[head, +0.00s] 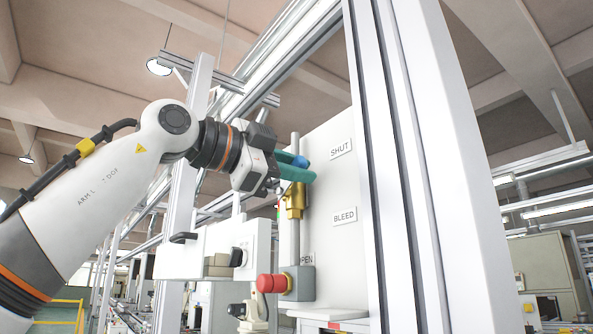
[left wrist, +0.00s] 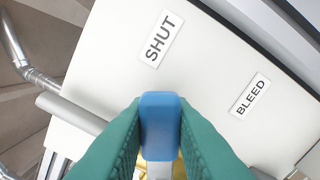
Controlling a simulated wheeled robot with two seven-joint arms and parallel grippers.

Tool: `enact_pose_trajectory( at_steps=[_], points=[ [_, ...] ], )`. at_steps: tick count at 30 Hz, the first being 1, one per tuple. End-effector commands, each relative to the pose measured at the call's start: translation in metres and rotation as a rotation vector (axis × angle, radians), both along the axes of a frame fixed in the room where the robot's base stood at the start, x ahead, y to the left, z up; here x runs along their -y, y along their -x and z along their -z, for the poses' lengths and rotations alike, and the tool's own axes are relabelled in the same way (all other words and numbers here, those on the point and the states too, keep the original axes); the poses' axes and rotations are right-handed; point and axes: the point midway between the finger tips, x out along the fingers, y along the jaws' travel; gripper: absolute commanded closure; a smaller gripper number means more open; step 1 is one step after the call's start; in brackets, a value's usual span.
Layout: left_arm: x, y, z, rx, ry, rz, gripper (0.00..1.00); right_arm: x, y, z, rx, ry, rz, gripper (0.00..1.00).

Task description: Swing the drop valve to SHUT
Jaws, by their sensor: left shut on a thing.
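The drop valve has a brass body (head: 294,200) on a vertical grey pipe (head: 296,239), mounted against a white panel (head: 330,215). My left gripper (head: 297,167) is shut on the valve's blue handle (head: 299,161). In the left wrist view the blue handle (left wrist: 160,125) sits between the two green fingers. In that view the handle is below the SHUT label (left wrist: 162,39) and left of the BLEED label (left wrist: 250,96). The head view shows the SHUT label (head: 341,149) right of and slightly above the handle, and the BLEED label (head: 345,216) lower. My right gripper is out of view.
A red emergency-stop button (head: 272,284) on a grey box sits below the valve, beside the partly hidden OPEN label (head: 307,259). A white control box (head: 215,252) stands left of it. A tall aluminium post (head: 385,170) rises right of the panel.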

Motion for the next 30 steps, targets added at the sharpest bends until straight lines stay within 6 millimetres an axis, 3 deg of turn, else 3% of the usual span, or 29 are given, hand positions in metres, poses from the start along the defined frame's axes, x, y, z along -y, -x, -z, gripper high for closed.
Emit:
enact_pose_trajectory(
  at_steps=[13,14,18,30],
  points=[
    [-0.0004,-0.0009,0.0001,-0.015,0.009,0.000,1.00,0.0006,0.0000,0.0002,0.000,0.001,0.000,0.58],
    [-0.0005,-0.0009,0.0001,-0.015,0.009,0.000,0.78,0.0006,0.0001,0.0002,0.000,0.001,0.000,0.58],
    [-0.0005,-0.0008,0.0000,-0.013,0.008,0.001,0.58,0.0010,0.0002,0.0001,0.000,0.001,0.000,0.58],
    [-0.0093,0.0059,0.0012,-0.008,0.007,-0.001,0.58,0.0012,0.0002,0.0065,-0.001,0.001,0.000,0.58]
  ],
)
